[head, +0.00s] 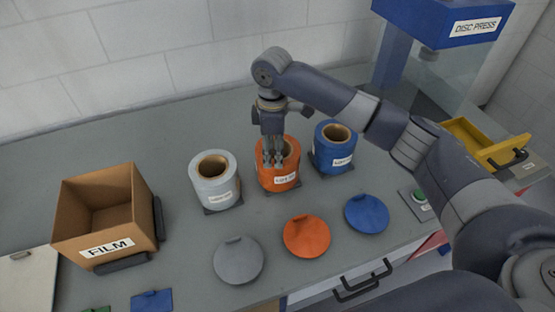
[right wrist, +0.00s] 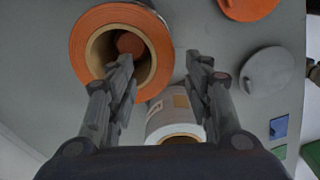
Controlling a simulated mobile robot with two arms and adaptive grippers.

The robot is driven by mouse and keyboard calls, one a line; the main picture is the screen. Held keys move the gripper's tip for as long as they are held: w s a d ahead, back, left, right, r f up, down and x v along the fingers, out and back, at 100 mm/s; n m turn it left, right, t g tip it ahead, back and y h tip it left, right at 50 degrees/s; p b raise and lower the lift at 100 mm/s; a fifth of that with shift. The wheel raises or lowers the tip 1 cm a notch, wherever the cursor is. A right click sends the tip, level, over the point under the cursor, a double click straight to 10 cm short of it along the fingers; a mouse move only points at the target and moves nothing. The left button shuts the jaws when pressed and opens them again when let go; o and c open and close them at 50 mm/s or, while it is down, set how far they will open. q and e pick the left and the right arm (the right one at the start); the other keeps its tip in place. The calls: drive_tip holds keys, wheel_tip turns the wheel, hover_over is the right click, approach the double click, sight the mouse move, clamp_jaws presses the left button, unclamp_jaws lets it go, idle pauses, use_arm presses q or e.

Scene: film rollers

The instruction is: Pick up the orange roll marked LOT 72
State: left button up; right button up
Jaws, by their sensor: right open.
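The orange roll (head: 291,162) stands upright on a dark base on the table, between a white roll and a blue roll. Its white label is too small to read surely. My right gripper (head: 273,162) points down in front of it and hides part of its top and front. In the right wrist view the orange roll (right wrist: 84,45) shows its open core at upper left. There my right gripper (right wrist: 160,64) is open, one finger overlapping the roll's rim and core, the other clear to the right. Contact cannot be told. My left gripper is not in view.
The white roll (head: 203,190) and blue roll (head: 325,158) stand close on either side. Grey (head: 238,262), orange (head: 307,237) and blue (head: 367,213) discs lie in front. A FILM box (head: 140,205) is at left, a yellow bin (head: 470,130) and disc press (head: 440,15) at right.

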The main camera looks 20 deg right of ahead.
drive_tip(key=shift+f, duration=0.35)
drive_tip(key=shift+d+f, duration=0.1)
drive_tip(key=shift+f, duration=0.25)
drive_tip(key=f, duration=0.1)
drive_tip(key=f+p, duration=0.1)
drive_tip(key=f, duration=0.2)
drive_tip(key=shift+s+d+f+p, duration=0.1)
drive_tip(key=shift+d+f+p, duration=0.2)
drive_tip(key=shift+f+p, duration=0.1)
clamp_jaws()
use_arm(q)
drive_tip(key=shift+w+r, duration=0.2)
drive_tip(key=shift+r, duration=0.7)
use_arm(e)
drive_tip(key=shift+r, duration=0.15)
